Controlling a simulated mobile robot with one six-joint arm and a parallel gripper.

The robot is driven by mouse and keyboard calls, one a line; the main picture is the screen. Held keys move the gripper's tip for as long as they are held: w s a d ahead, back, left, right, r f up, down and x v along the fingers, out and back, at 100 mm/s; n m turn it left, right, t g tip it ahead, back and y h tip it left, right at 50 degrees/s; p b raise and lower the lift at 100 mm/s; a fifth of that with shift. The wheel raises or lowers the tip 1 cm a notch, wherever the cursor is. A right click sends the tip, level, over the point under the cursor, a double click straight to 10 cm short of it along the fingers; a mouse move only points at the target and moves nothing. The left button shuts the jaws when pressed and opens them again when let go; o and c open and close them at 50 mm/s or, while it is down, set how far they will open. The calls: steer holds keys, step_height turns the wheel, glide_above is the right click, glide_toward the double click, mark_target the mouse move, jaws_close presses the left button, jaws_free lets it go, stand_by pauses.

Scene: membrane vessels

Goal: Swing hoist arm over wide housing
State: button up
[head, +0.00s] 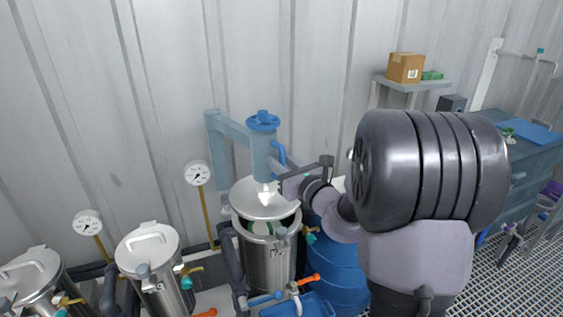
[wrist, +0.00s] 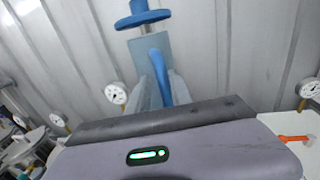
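The blue hoist arm (head: 235,130) reaches out from the wall at the centre of the head view. Its column (head: 264,160) carries a blue handwheel (head: 263,121) and a curved blue handle (head: 277,153). A round steel lid (head: 265,200) sits below the column, over the wide steel housing (head: 268,262). A gap between lid and rim shows something green and white inside. My gripper (head: 290,186) is right beside the column, near the handle. In the wrist view the handle (wrist: 161,78) runs down behind my gripper's body; the fingertips are hidden, so I cannot tell whether they hold it.
Two narrower lidded vessels (head: 148,248) (head: 32,275) stand at the left, with gauges (head: 197,173) (head: 88,222) behind. A blue drum (head: 338,275) stands right of the housing. A wall shelf (head: 412,85) bears a cardboard box (head: 406,68). A blue bench (head: 530,150) is at far right.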

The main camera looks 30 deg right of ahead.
steer(key=shift+f, duration=0.1)
stand_by(0.4)
steer(key=s+d+b, duration=0.1)
steer(key=s+b, duration=0.4)
steer(key=s, duration=1.2)
steer(key=shift+s+b, duration=0.25)
steer(key=shift+b, duration=0.1)
